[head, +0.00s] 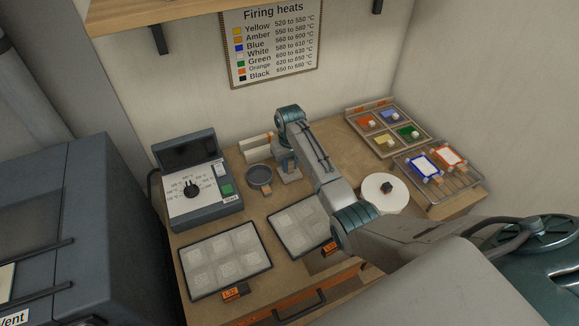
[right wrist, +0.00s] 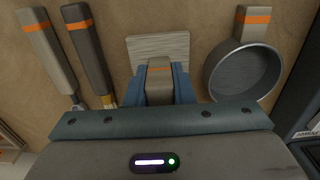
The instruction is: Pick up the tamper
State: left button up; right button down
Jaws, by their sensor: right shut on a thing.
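The tamper (right wrist: 159,68) shows in the right wrist view as a grey handle with an orange band. A pale, flat square plate (right wrist: 158,43) lies just beyond it, apparently the tamper's base. My right gripper (right wrist: 160,84) is shut on the handle, with one blue finger on each side. In the head view, my right gripper (head: 290,173) is low over the worktop, right of the round sieve (head: 259,177). There the tamper is mostly hidden by the gripper and arm. My left gripper is not in view.
In the wrist view, the sieve (right wrist: 243,72) is close on the right and two banded-handle tools (right wrist: 88,50) lie left. The head view shows a control box (head: 195,190), textured trays (head: 225,258), a white disc (head: 385,193), a colour tray (head: 390,130) and a wire rack (head: 460,182).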

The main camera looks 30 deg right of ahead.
aim_at(289, 161)
jog(key=shift+r+b, duration=0.5)
jog(key=shift+s+a+r+b, duration=0.15)
jog(key=shift+s+r+b, duration=0.05)
jog(key=shift+r+b, duration=0.25)
jog(key=shift+s+a+r+b, duration=0.15)
jog(key=shift+r+b, duration=0.2)
jog(key=shift+r, duration=0.2)
jog(key=s, duration=0.1)
jog(key=s+a+b, duration=0.1)
jog(key=s+a, duration=0.1)
jog(key=s, duration=0.1)
jog(key=shift+a+r, duration=0.2)
jog(key=shift+a, duration=0.05)
jog(key=s+a+p, duration=0.1)
jog(key=s, duration=0.1)
jog(key=s+a+r+p, duration=0.1)
jog(key=s+a, duration=0.1)
jog(key=s, duration=0.1)
jog(key=s+a+p, duration=0.1)
jog(key=s+a, duration=0.1)
jog(key=s, duration=0.1)
jog(key=shift+s+a+r+p, duration=0.1)
jog(key=shift+s+r+p, duration=0.05)
jog(key=shift+r+p, duration=0.2)
jog(key=shift+s+a, duration=0.15)
jog(key=shift+s, duration=0.1)
jog(key=shift+f, duration=0.1)
